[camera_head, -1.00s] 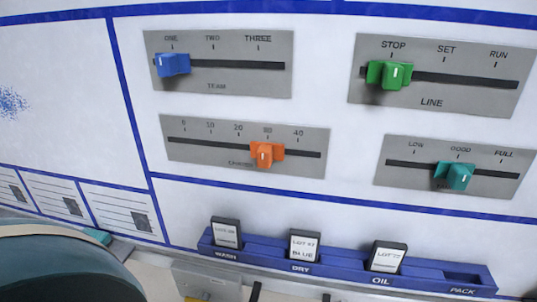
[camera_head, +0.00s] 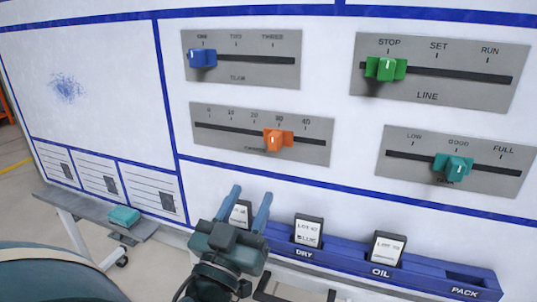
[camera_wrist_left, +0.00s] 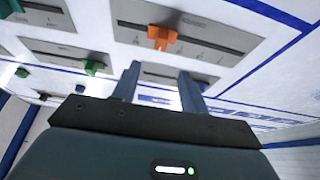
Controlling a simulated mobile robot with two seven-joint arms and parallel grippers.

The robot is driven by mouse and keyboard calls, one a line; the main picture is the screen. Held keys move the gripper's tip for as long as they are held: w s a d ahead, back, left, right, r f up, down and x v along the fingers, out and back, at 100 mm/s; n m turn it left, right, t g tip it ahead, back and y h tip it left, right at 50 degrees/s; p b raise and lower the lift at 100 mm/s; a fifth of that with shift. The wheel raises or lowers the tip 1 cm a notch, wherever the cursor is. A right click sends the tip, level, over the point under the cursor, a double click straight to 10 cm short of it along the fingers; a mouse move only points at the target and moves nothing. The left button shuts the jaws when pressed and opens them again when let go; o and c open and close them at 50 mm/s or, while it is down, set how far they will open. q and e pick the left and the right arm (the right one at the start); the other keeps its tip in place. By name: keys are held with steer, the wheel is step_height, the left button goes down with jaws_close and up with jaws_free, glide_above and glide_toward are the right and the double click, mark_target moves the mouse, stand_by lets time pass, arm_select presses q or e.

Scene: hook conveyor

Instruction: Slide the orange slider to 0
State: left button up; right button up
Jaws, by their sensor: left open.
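The orange slider (camera_head: 278,139) sits at the 30 mark on the track of its grey panel (camera_head: 207,141), whose scale runs from 0 at the left to 40 at the right. My left gripper (camera_head: 249,194) is open and empty, below and a little left of the orange slider, with its fingers pointing up in front of the holder. It does not touch the slider. In the left wrist view the orange slider (camera_wrist_left: 161,37) shows above the open fingers (camera_wrist_left: 160,76). My right gripper is not in view.
A blue slider (camera_head: 202,57) sits above at ONE, a green slider (camera_head: 386,68) at STOP and a teal slider (camera_head: 455,167) at GOOD. A blue card holder (camera_head: 347,262) with cards runs along the bottom. A teal block (camera_head: 124,215) lies on the grey ledge at left.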

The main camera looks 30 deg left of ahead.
arm_select(q)
steer(key=w, duration=0.1)
glide_toward(272, 145)
steer(key=w+r, duration=0.2)
steer(key=w, duration=0.1)
steer(key=p+x, duration=0.1)
steer(key=x, duration=0.2)
steer(key=p+x, duration=0.1)
steer(key=x, duration=0.1)
steer(key=shift+w+a+f+p, duration=0.15)
steer(key=shift+a+p, duration=0.15)
steer(key=shift+a, duration=0.05)
steer(key=shift+w, duration=0.3)
steer(key=shift+w+a, duration=0.1)
steer(key=shift+w, duration=0.1)
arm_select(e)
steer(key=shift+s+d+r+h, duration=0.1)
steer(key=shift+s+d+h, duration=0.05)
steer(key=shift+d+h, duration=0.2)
arm_select(q)
steer(key=shift+c, duration=0.4)
steer(key=c, duration=0.8)
jaws_close()
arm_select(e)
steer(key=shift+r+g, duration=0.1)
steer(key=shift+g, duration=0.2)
